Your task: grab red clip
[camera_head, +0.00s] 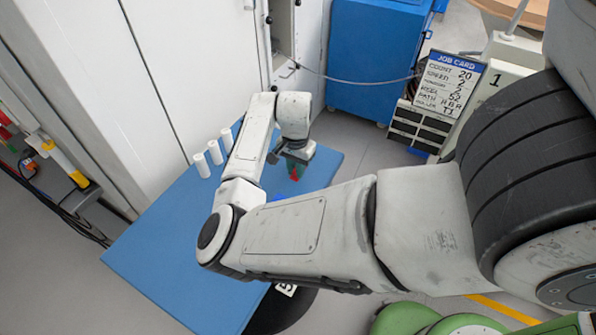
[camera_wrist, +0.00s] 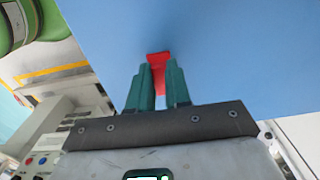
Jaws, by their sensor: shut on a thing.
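The red clip (camera_wrist: 158,59) is a small red piece between the two green fingers of my gripper (camera_wrist: 159,82) in the wrist view. The fingers are shut on it, and part of it sticks out past their tips. In the head view, the clip (camera_head: 295,175) shows as a small red spot under my gripper (camera_head: 294,166), over the blue table top (camera_head: 160,260). Whether the clip touches the table or hangs just above it I cannot tell.
Several white cylinders (camera_head: 201,165) stand along the table's back left edge, by a tall white cabinet (camera_head: 100,80). A job card (camera_head: 448,82) is at the right, in front of a blue cabinet (camera_head: 372,60). The table's near left part is clear.

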